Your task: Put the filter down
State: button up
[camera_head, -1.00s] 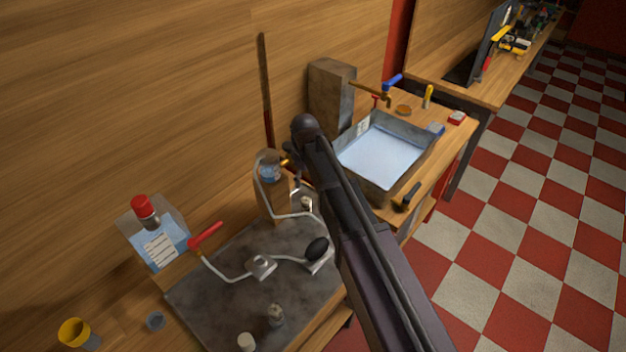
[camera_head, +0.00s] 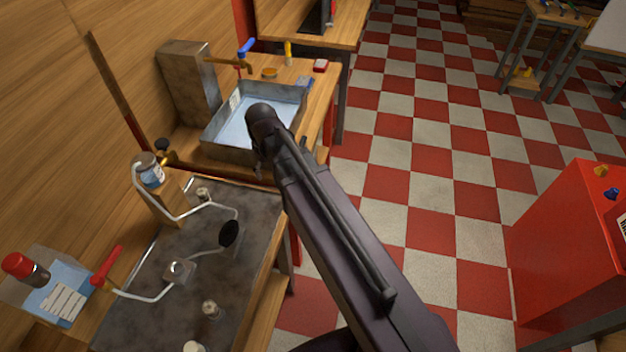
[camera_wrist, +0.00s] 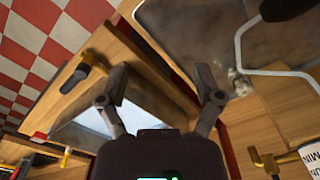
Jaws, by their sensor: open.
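My gripper (camera_wrist: 161,84) is open in the wrist view, with nothing between its two fingers. It points down over the bench near the sink basin (camera_wrist: 88,133). In the head view my arm hides most of the gripper. I cannot tell for sure which thing is the filter. Small pale cylinders stand on the dark slab (camera_head: 140,318): one at its back edge (camera_head: 203,194), one near its front (camera_head: 211,309). The back one seems to show beside the right finger in the wrist view (camera_wrist: 239,82), apart from it.
A labelled jar (camera_head: 148,170) stands on a wooden block. A water-filled basin (camera_head: 225,148) is behind. A red cabinet (camera_head: 555,250) stands right, with open checkered floor between.

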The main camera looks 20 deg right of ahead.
jog(key=s+d+m, duration=0.4)
jog(key=s+d, duration=0.3)
jog(key=d, duration=0.4)
jog(key=shift+s+m, duration=0.3)
jog(key=shift+m, duration=0.1)
